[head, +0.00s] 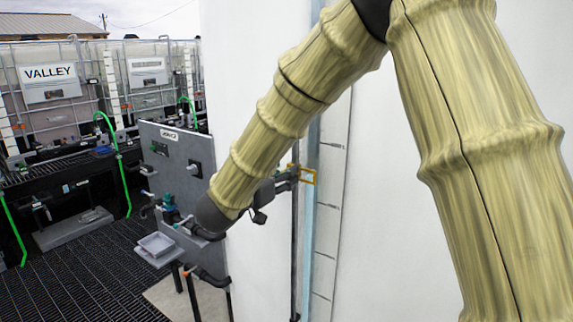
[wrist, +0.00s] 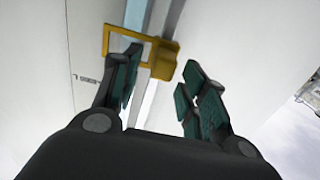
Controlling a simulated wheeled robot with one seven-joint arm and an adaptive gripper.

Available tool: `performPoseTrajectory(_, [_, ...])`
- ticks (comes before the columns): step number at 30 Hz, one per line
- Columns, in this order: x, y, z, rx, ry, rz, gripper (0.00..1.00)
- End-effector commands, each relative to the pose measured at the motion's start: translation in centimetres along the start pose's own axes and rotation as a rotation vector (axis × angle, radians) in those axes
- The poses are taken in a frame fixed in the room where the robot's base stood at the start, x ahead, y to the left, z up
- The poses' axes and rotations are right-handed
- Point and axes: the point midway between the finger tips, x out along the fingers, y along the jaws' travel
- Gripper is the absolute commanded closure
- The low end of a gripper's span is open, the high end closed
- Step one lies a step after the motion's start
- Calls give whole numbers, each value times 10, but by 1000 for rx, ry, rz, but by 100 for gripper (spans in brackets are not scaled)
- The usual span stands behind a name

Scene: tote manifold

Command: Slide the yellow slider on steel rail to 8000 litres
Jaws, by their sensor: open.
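The yellow slider (head: 309,175) is a small open frame at the rail on the white tank wall, at the picture's middle. In the wrist view its solid block (wrist: 163,62) shows just beyond and between my fingertips, and the left finger overlaps its frame. The steel rail (head: 295,237) runs upright below it. My gripper (head: 284,181) is open beside the slider, with the fingers on either side of the block. I cannot tell whether they touch it. A scale strip (head: 333,205) with tick marks stands to the right; its figures are unreadable.
A pale blue upright tube (head: 311,245) runs between rail and scale. A grey panel (head: 180,165) with valves and a small tray (head: 156,245) stands left of my gripper. Caged totes (head: 55,105) and green hoses (head: 122,165) stand farther left. Dark grating (head: 80,270) covers the floor.

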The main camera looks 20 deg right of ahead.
Motion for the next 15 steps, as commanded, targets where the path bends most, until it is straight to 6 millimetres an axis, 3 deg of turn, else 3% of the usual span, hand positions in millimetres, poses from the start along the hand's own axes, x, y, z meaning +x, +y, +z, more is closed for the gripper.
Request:
performPoseTrajectory(6, [18,0,-1,1,-1,0,57])
performPoseTrajectory(15, [22,0,0,1,0,-1,57])
